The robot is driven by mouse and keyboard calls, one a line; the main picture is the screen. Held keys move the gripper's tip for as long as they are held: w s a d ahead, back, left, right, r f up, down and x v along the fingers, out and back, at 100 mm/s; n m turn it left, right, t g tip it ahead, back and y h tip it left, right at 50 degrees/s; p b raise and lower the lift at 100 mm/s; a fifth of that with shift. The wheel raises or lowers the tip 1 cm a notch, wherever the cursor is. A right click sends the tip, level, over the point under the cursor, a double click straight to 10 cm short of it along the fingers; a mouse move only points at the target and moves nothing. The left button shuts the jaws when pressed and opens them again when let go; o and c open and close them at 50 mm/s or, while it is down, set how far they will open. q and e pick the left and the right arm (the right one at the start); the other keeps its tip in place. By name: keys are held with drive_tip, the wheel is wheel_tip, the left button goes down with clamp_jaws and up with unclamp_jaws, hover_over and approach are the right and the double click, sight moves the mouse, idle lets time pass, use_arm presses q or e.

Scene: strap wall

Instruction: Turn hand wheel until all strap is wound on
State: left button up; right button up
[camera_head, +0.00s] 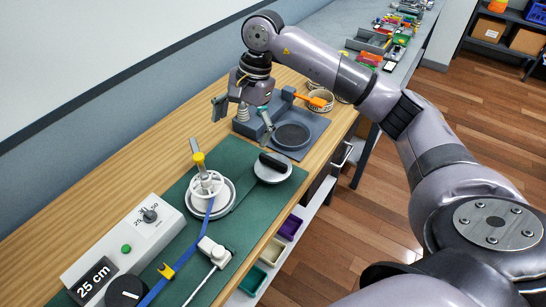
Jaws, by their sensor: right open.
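A white spoked wheel (208,184) with an upright post and yellow collar (199,158) stands on the green mat (235,205). A blue strap (196,240) runs from this wheel toward the lower left, out past the bottom edge. A yellow clip (166,271) sits at the strap. A second round piece, a pale disc with a black bar on top (272,165), lies to the right. My right gripper (243,115) is open and empty, fingers spread, beyond the wheel and above the back of the bench. My left gripper is not in view.
A white box (125,248) with a dial, green button and "25 cm" display stands at left. A white block with a rod (214,252) is near the strap. The bench's left strip is clear.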

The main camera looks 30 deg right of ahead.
drive_tip(key=d+r+h, duration=0.2)
drive_tip(key=d+h, duration=0.1)
drive_tip(key=d, duration=0.5)
drive_tip(key=p, duration=0.4)
approach(273, 160)
drive_tip(key=shift+g, duration=0.3)
drive_tip(key=f, duration=0.9)
drive_tip(key=shift+w+f, duration=0.15)
drive_tip(key=shift+w, duration=0.15)
drive_tip(key=shift+c, duration=0.2)
drive_tip(key=c, duration=1.1)
